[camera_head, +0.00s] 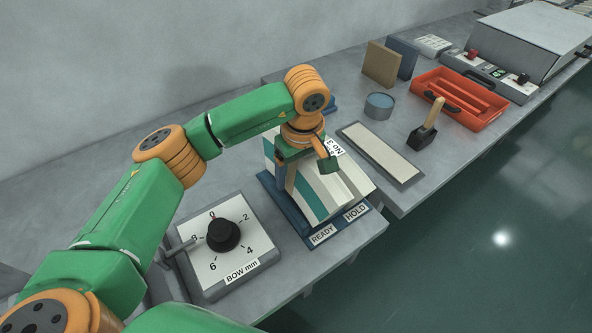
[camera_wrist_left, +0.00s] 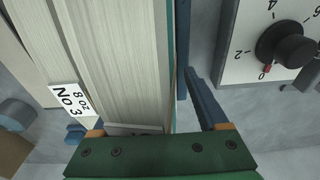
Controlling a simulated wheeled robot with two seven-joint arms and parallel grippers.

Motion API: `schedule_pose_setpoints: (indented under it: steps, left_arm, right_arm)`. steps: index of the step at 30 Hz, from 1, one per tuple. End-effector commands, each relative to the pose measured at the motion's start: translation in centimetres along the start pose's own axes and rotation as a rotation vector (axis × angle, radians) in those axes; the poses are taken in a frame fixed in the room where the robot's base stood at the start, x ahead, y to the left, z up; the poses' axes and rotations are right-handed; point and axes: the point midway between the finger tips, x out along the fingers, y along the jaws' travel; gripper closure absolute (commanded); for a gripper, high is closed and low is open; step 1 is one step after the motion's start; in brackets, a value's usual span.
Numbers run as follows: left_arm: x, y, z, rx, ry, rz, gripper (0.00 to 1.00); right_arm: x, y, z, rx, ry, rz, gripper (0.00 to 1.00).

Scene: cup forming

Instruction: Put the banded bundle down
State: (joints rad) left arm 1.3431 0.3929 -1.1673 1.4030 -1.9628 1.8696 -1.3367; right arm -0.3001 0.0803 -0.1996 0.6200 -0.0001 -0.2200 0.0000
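The bundle (camera_head: 343,186) is a thick pale stack with a teal stripe, on or just above the blue stand (camera_head: 267,182). READY and HOLD labels are on the stand's front edge. My left gripper (camera_head: 307,166) is over the bundle, one finger along its teal side. In the left wrist view the bundle (camera_wrist_left: 120,60) fills the space before the gripper (camera_wrist_left: 160,130), with a tag reading 8 oz No 3. One finger is hidden by the stack, and a grey gap shows beside the other; its grip is unclear. The bundle's underside is hidden. My right gripper is out of view.
A BOW mm dial box (camera_head: 247,262) stands close to the left of the stand. A pale strip plate (camera_head: 380,152), a mallet (camera_head: 424,130), a blue round tin (camera_head: 379,105) and an orange tray (camera_head: 483,90) lie to the right. The bench edge is near the stand's front.

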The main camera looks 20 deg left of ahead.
Motion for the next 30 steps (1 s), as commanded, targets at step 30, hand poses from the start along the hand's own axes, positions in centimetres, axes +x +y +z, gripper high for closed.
schedule_pose_setpoints:
  steps: [30]
  left_arm:
    - [-12.0,0.0,-0.1,0.0,0.002,0.001,0.25]
  right_arm:
    - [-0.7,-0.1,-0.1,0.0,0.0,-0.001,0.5]
